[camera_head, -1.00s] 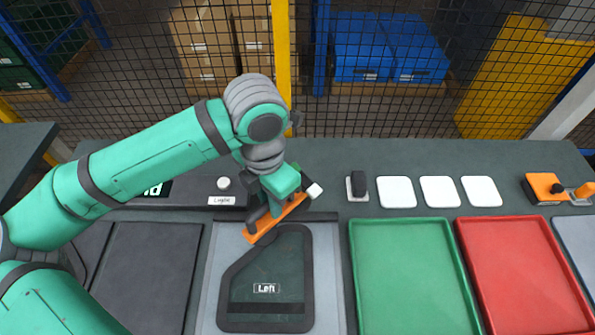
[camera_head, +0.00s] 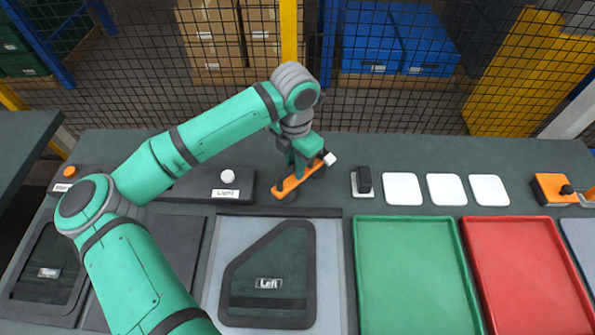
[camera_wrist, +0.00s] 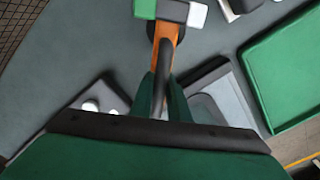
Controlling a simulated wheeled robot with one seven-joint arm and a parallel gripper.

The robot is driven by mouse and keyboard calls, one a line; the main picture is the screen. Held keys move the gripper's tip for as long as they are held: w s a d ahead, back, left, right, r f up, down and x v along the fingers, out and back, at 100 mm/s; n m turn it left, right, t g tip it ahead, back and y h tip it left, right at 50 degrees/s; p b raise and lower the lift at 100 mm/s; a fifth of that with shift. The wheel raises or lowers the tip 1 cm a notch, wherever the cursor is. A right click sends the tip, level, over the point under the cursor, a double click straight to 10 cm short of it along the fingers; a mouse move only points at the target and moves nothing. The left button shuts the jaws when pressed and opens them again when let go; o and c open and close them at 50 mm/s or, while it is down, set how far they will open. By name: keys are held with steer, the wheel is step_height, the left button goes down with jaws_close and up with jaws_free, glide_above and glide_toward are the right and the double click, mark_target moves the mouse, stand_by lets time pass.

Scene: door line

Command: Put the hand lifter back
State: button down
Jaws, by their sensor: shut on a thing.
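The hand lifter is an orange bar (camera_head: 296,182) with a dark handle and a dark round pad under its near end. My gripper (camera_head: 303,160) is shut on its handle. In the wrist view the orange bar (camera_wrist: 168,32) runs up from between my green fingers (camera_wrist: 163,100), with the dark handle between them. The lifter is over the dark bench strip behind the grey tray (camera_head: 333,240) that holds the dark panel marked Left (camera_head: 268,257). It is apart from that panel. I cannot tell whether its pads touch the bench.
Right of the lifter are a small dark block on a white plate (camera_head: 364,181) and white square pads (camera_head: 403,189). A green tray (camera_head: 415,260) and a red tray (camera_head: 525,260) lie in front. The Light control box (camera_head: 225,184) is left. A mesh fence stands behind.

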steer(key=shift+w+d+f, duration=0.2)
steer(key=shift+w+f, duration=0.3)
steer(key=shift+f, duration=0.1)
steer(key=shift+w+f, duration=0.15)
steer(key=shift+f, duration=1.5)
steer(key=shift+f, duration=0.15)
steer(key=c, duration=1.7)
jaws_free()
step_height(320, 180, up, 12)
steer(key=shift+r, duration=0.15)
